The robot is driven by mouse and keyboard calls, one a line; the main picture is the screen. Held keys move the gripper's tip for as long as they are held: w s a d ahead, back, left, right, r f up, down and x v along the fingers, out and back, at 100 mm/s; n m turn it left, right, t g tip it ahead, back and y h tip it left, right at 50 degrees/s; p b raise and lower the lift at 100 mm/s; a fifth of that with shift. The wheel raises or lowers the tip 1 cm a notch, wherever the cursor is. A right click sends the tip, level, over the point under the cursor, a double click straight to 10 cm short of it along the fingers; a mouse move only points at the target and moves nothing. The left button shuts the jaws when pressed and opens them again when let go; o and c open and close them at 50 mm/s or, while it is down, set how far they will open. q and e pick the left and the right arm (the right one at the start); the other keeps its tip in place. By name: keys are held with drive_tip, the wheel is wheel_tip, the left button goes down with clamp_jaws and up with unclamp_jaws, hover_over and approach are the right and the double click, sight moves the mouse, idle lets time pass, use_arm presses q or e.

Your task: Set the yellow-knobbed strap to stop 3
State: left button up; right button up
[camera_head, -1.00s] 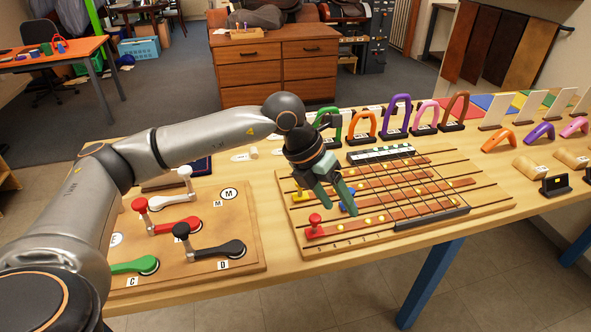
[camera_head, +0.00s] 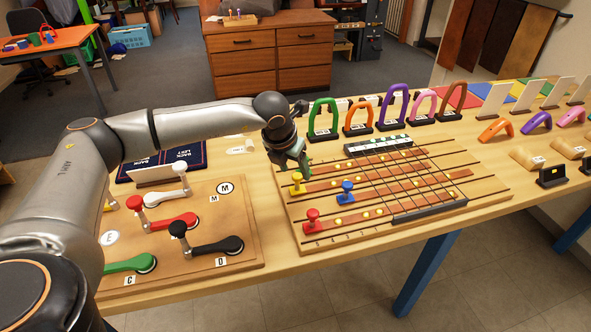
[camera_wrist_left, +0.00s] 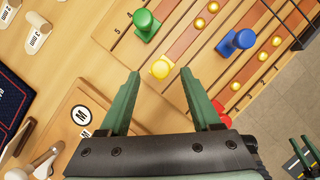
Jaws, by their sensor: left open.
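The yellow-knobbed strap (camera_head: 297,182) lies in a groove near the left edge of the wooden strap board (camera_head: 289,205); its knob stands up at the strap's left end. My left gripper (camera_head: 303,163) is open and empty, above and a little behind that knob in the head view. In the left wrist view the yellow knob (camera_wrist_left: 160,69) shows between the fingertips of the left gripper (camera_wrist_left: 158,72), apart from both, with the board below. Brass studs (camera_wrist_left: 200,23) run along the straps.
Blue (camera_head: 347,191), red (camera_head: 312,220) and green (camera_wrist_left: 145,23) knobs stand close by on neighbouring straps. A dark rail (camera_head: 430,209) crosses the board's front. Coloured arches (camera_head: 322,118) stand behind it. A lever panel (camera_head: 215,200) lies to the left.

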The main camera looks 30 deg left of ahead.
use_arm(q)
drive_tip(key=shift+x, duration=1)
clamp_jaws()
idle(0.8)
